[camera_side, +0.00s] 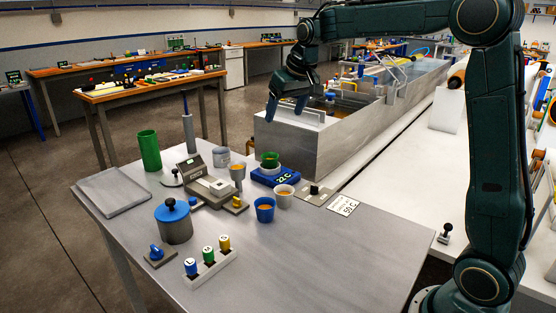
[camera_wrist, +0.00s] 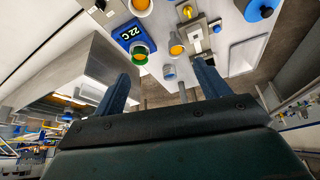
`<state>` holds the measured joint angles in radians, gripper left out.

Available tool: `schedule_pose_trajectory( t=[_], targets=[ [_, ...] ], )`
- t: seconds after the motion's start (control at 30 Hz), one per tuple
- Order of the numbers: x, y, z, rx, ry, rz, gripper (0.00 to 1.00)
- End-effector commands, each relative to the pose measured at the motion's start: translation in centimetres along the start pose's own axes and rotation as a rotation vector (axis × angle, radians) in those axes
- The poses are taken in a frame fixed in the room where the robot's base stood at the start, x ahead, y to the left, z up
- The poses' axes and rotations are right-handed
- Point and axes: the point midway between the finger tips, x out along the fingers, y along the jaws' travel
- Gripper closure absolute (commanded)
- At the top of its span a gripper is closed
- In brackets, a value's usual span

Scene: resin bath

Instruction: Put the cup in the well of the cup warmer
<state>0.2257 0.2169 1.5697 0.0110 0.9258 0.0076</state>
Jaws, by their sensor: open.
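The cup warmer (camera_side: 278,177) is a blue block with a lit "22 C" display, on the grey bench; it also shows in the wrist view (camera_wrist: 128,36). A green cup (camera_side: 270,158) with orange contents sits upright at the warmer's pale round collar, apparently in its well; it also shows in the wrist view (camera_wrist: 139,57). Its lower part is hidden. My gripper (camera_side: 286,106) is open and empty, above and behind the warmer, near the metal tank's end. Its two spread fingers also show in the wrist view (camera_wrist: 163,72), clear of the cup.
A green cylinder (camera_side: 149,150), a lidded pot (camera_side: 174,222) and a tray (camera_side: 113,190) are left. The bench's front right is clear.

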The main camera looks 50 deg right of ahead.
Motion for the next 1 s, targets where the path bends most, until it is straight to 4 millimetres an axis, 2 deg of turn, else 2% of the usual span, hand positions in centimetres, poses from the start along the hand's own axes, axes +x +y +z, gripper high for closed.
schedule_pose_trajectory(
  t=[0.03, 0.2, 0.5, 0.73, 1.0],
  targets=[
    [-1.2, -0.5, 1.1, -0.011, 0.005, -0.005, 0.26],
    [-4.3, -1.8, 5.1, -0.042, 0.014, -0.02, 0.26],
    [-8.3, -3.4, 13.0, -0.098, 0.03, -0.046, 0.26],
    [-9.9, -3.9, 19.5, -0.14, 0.043, -0.068, 0.26],
    [-10.2, -3.9, 27.0, -0.188, 0.056, -0.092, 0.26]
  ],
)
